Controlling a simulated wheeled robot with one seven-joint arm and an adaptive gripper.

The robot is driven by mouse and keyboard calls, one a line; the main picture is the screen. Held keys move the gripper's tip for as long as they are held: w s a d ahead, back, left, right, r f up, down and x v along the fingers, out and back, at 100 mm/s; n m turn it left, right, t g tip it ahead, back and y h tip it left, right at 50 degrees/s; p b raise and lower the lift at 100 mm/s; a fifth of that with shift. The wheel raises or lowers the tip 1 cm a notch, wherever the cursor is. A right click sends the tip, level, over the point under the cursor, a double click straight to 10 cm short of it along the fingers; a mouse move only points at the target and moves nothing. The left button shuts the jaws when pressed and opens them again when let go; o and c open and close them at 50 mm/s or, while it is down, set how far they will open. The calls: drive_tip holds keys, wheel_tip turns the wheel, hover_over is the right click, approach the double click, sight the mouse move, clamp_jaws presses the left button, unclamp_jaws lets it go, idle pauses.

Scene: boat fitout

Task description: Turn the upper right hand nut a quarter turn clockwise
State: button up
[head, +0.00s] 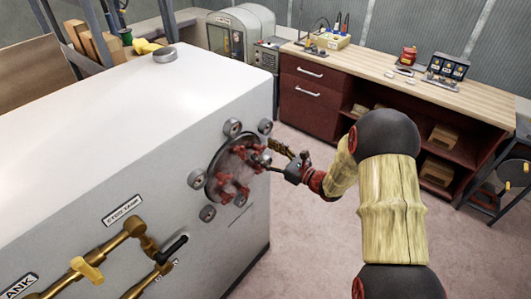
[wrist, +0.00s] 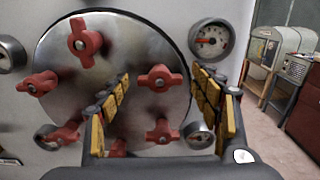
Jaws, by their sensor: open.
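A round metal cover plate (wrist: 120,60) on the side of the white tank carries several red wing nuts around its edge. The upper right hand nut (wrist: 159,79) shows in the wrist view with its wings roughly level. In that view it appears between the two yellow-padded fingers of my gripper (wrist: 163,88). The fingers are spread apart and hold nothing; I cannot tell how far the nut is from them. In the head view my gripper (head: 271,155) is at the plate's right side and hides part of it. Another red nut (wrist: 163,131) sits just below, also between the fingers.
Round gauges (wrist: 211,40) surround the plate; a lower one (wrist: 199,135) is close to my right finger. Brass pipes (head: 125,235) with a valve stick out at the tank's lower left. A workbench (head: 440,90) stands at the back, with open floor before it.

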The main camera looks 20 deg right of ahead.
drive_tip(key=shift+c, duration=0.6)
drive_tip(key=c, duration=1)
drive_tip(key=shift+m+p, duration=0.3)
drive_tip(key=shift+c, duration=0.2)
drive_tip(key=m+p, duration=0.3)
drive_tip(key=m, duration=0.1)
drive_tip(key=shift+r+p, duration=0.2)
drive_tip(key=shift+p, duration=0.2)
drive_tip(key=m+p, duration=0.3)
drive_tip(key=m, duration=0.1)
drive_tip(key=shift+d+m+p, duration=0.1)
drive_tip(key=shift+m+p, duration=0.2)
drive_tip(key=shift+m, duration=0.1)
drive_tip(key=m+p, duration=0.3)
drive_tip(key=m, duration=0.2)
drive_tip(key=shift+w+f+p, duration=0.1)
drive_tip(key=shift+f+p, duration=0.05)
drive_tip(key=shift+p, duration=0.15)
drive_tip(key=shift+f+m+p, duration=0.15)
drive_tip(key=shift+m+p, duration=0.75)
drive_tip(key=shift+m, duration=0.9)
